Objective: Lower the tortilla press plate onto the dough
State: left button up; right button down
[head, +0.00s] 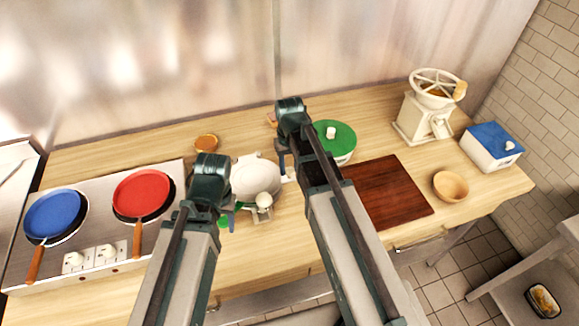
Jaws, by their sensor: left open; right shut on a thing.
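The white tortilla press (256,175) stands on the wooden counter in the middle of the head view. Its pale round plate faces up toward me, and a small white knob (264,200) shows at its near edge. I cannot see any dough or the gap under the plate. My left gripper (226,222) is open at the press's near left side, partly hidden behind its own wrist. My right gripper (284,162) is at the press's right edge and shut on part of it; its fingertips and the exact grip are mostly hidden by my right arm.
At left, a hob (98,282) carries a blue pan (52,214) and a red pan (143,193). To the right are a green-lidded pot (336,138), a dark red board (390,195), a wooden bowl (451,187), a grinder (427,108) and a blue-topped box (491,147).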

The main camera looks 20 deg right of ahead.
jog(key=shift+w+r+p, duration=0.3)
jog(key=shift+r+p, duration=0.2)
jog(key=shift+r, duration=0.05)
jog(key=shift+w+r+p, duration=0.3)
jog(key=shift+r+p, duration=0.2)
jog(key=shift+f, duration=0.1)
jog(key=c, duration=0.9)
grip_release()
jog(key=o, duration=0.5)
jog(key=shift+w, duration=0.1)
jog(key=shift+c, duration=0.2)
